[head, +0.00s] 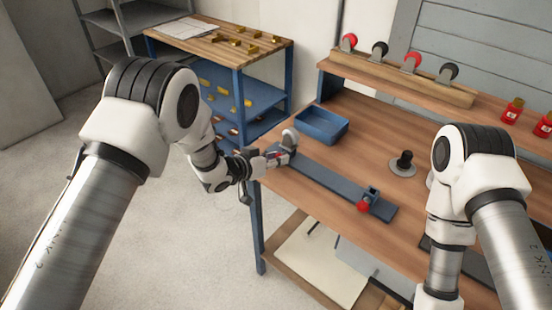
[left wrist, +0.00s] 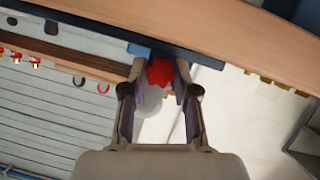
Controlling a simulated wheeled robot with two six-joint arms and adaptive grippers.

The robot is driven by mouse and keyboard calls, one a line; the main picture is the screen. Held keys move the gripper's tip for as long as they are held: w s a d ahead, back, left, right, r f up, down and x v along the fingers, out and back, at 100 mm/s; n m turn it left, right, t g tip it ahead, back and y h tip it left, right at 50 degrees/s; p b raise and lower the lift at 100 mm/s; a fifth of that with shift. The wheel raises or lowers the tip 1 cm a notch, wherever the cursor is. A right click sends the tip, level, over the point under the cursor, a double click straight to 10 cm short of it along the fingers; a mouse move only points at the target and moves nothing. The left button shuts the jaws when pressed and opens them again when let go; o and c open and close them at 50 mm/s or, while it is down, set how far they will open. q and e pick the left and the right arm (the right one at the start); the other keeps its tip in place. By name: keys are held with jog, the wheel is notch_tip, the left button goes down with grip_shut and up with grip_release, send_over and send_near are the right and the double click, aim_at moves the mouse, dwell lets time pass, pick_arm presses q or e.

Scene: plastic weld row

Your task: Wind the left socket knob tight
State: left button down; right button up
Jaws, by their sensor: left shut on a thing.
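A long grey bar (head: 330,185) lies along the workbench, with a socket and a red knob (head: 363,206) at its right end. My left gripper (head: 277,158) is at the bar's left end, by the table's left edge. In the left wrist view the left socket's red star-shaped knob (left wrist: 160,72) sits between the fingertips of my left gripper (left wrist: 160,78), which is shut on it. The left socket itself is mostly hidden behind the gripper in the head view. A grey rounded piece (head: 290,138) stands just beyond the gripper. My right gripper is out of view.
A blue tray (head: 322,126) stands behind the bar. A black-knobbed piece on a round base (head: 402,165) stands to its right. A blue-framed cart (head: 238,75) stands left of the bench.

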pick_arm(q)
jog(key=m+y+b, duration=0.1)
jog(key=m+t+b, duration=0.1)
jog(key=b, duration=0.1)
jog(key=shift+d+f+m+y, duration=0.15)
jog(key=shift+f+m+y, duration=0.05)
jog(key=shift+m+y, duration=0.2)
jog(key=shift+s+r+m+t+y+b, duration=0.1)
jog(key=shift+m+t+y+b, duration=0.4)
jog(key=shift+m+b, duration=0.5)
jog(key=c, duration=0.9)
grip_release()
jog(key=shift+o, duration=0.2)
jog(key=shift+r, duration=0.1)
jog(key=v, duration=1.2)
